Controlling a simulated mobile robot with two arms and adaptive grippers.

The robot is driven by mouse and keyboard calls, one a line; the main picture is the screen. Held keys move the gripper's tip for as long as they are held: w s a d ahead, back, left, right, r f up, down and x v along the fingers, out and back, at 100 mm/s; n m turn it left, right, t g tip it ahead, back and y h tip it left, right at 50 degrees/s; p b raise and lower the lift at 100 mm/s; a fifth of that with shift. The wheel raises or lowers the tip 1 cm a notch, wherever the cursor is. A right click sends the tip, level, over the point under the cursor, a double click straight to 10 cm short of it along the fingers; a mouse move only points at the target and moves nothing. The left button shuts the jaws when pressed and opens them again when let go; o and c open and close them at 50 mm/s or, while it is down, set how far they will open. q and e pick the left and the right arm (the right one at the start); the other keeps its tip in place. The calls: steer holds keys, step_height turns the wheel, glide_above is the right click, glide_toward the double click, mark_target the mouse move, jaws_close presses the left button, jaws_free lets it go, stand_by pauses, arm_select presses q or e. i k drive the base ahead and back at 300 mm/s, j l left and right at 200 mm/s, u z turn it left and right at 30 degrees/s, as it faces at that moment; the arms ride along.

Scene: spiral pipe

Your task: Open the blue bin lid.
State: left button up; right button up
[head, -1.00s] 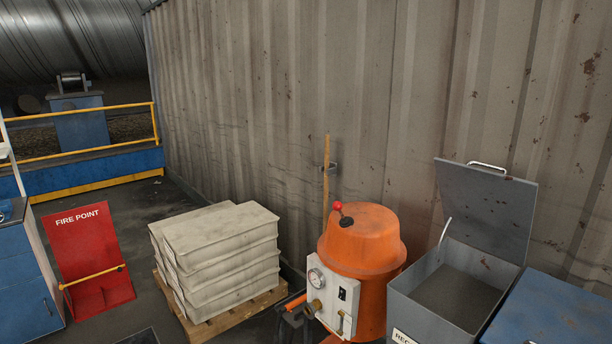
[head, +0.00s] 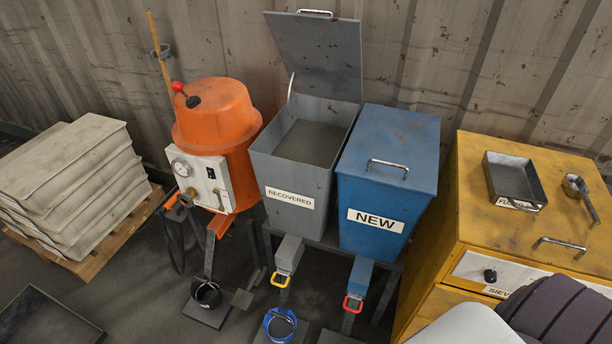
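The blue bin (head: 352,198) labelled "NEW" stands in the middle of the head view, beside the grey bin. Its blue lid (head: 400,135) is shut flat on top. A metal bar handle (head: 388,167) sits near the lid's front edge. Neither of my grippers is in view. A pale and dark ribbed piece at the bottom right looks like part of my own arm; no fingers show on it.
The grey "RECOVERED" bin (head: 262,165) on the left has its lid (head: 318,55) standing open. An orange pot (head: 217,120) stands farther left. A yellow cabinet (head: 440,240) with metal pans (head: 515,178) stands close on the right. The corrugated wall (head: 450,60) is behind.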

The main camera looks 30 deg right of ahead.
mark_target(399, 148)
steer(key=z, duration=1.55)
